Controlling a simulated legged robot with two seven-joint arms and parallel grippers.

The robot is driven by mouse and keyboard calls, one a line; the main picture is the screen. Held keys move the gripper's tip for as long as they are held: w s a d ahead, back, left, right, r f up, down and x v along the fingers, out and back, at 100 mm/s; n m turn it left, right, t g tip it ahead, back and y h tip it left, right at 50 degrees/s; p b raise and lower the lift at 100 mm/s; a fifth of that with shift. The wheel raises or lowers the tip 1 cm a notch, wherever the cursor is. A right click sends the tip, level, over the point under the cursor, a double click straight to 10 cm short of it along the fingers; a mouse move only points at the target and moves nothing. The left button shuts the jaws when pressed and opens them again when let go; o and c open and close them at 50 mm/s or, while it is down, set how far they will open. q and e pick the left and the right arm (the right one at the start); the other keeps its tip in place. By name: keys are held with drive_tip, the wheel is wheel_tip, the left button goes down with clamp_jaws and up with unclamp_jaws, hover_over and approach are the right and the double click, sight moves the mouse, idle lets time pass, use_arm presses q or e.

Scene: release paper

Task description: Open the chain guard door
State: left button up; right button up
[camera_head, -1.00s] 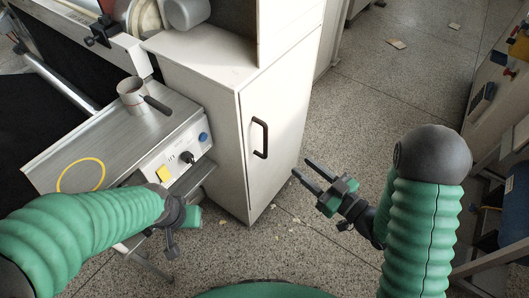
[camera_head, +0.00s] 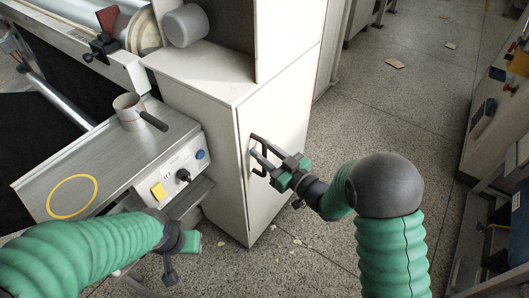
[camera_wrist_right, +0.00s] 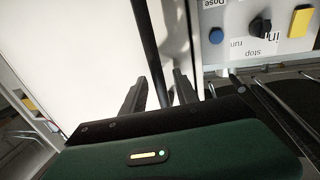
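The chain guard door (camera_head: 291,108) is the white front panel of the cabinet and looks closed. Its black handle (camera_head: 256,138) is on the door's left side, partly hidden by my right gripper (camera_head: 258,161). The right gripper is at the handle with its fingers apart. In the right wrist view, the dark upright handle bar (camera_wrist_right: 147,40) runs down between the two open fingers of my right gripper (camera_wrist_right: 160,88). I cannot tell whether either finger touches it. My left gripper (camera_head: 183,256) is low at the left, away from the door, and its fingers are not clear.
A steel bench with a mug (camera_head: 130,112), a yellow ring (camera_head: 73,197) and a control panel (camera_head: 178,174) with knobs stands left of the cabinet. The speckled floor (camera_head: 370,125) right of the door is open, with a few scraps. A cluttered bench (camera_head: 495,130) lines the far right.

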drive_tip(key=shift+c, duration=0.5)
clamp_jaws()
idle(0.8)
